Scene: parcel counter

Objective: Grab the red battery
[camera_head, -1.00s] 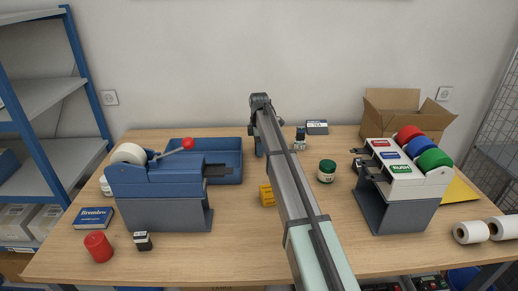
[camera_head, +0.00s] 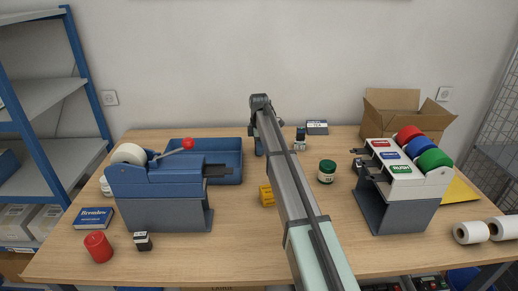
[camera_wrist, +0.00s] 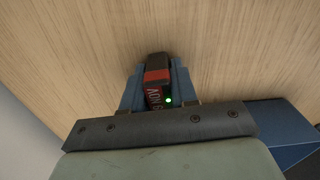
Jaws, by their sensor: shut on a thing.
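The red battery (camera_wrist: 156,77) shows in the wrist view as a small dark block with a red band, pale lettering and a green light. My gripper (camera_wrist: 158,90) is shut on it, with a blue finger on either side. Wood surface lies behind the battery; I cannot tell whether the battery touches it. In the head view my arm hides the battery, and only a bit of blue finger (camera_head: 259,146) shows at the back of the table.
A blue tray (camera_head: 232,163) and a blue tape dispenser (camera_head: 160,183) stand left of my arm. A yellow block (camera_head: 266,195) lies close to the arm. A green-lidded jar (camera_head: 326,171), a label holder (camera_head: 403,192) and a cardboard box (camera_head: 405,115) are to the right.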

